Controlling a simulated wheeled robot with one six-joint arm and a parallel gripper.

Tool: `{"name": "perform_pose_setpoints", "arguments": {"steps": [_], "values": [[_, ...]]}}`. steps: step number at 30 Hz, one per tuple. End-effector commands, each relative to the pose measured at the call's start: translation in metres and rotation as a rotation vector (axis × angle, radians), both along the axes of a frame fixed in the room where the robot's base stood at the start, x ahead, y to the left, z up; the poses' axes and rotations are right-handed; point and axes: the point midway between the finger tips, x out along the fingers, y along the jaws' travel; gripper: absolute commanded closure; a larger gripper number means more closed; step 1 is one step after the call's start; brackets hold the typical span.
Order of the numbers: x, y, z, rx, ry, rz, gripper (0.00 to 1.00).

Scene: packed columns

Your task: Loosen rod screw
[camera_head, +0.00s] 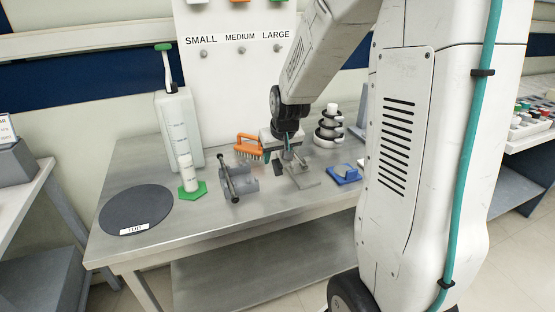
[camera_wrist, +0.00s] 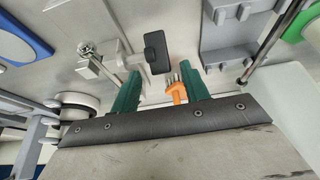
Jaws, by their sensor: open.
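In the wrist view, a dark T-shaped screw knob (camera_wrist: 156,52), which looks like the rod screw, sticks out of a grey clamp (camera_wrist: 125,58) with a thin metal rod (camera_wrist: 93,62). My gripper (camera_wrist: 160,70) has two teal fingers, open and empty. The knob appears just beyond the fingertips, between their lines; I see no contact. In the head view, my gripper (camera_head: 283,153) hangs low over the table at the small grey stand (camera_head: 305,181). The arm hides part of the stand, and the knob is not clear there.
Left of the stand lies a grey cradle (camera_head: 247,184) with a dark bar (camera_head: 227,178).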

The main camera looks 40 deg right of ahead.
Motion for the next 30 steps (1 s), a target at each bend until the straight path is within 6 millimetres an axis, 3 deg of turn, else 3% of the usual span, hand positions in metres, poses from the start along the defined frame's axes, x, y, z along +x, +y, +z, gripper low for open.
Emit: {"name": "perform_pose_setpoints", "arguments": {"steps": [6,15,16,20,21,22,23,24,26,30], "values": [[0.008,-0.001,-0.021,0.001,0.002,0.000,0.55],[0.010,-0.002,-0.024,0.000,0.000,-0.001,0.55],[0.010,-0.002,-0.024,0.000,0.000,-0.001,0.57],[0.010,-0.002,-0.024,0.000,0.000,-0.001,0.94],[0.010,-0.002,-0.024,0.000,0.000,-0.001,0.98],[0.010,-0.002,-0.024,0.000,0.000,-0.001,0.98],[0.009,-0.017,-0.024,0.002,0.000,-0.009,0.97],[0.010,-0.010,-0.023,0.001,0.000,-0.002,0.90],[0.010,-0.007,-0.023,0.001,0.002,-0.001,0.96],[0.011,-0.005,-0.023,0.006,0.021,-0.001,0.97]]}}
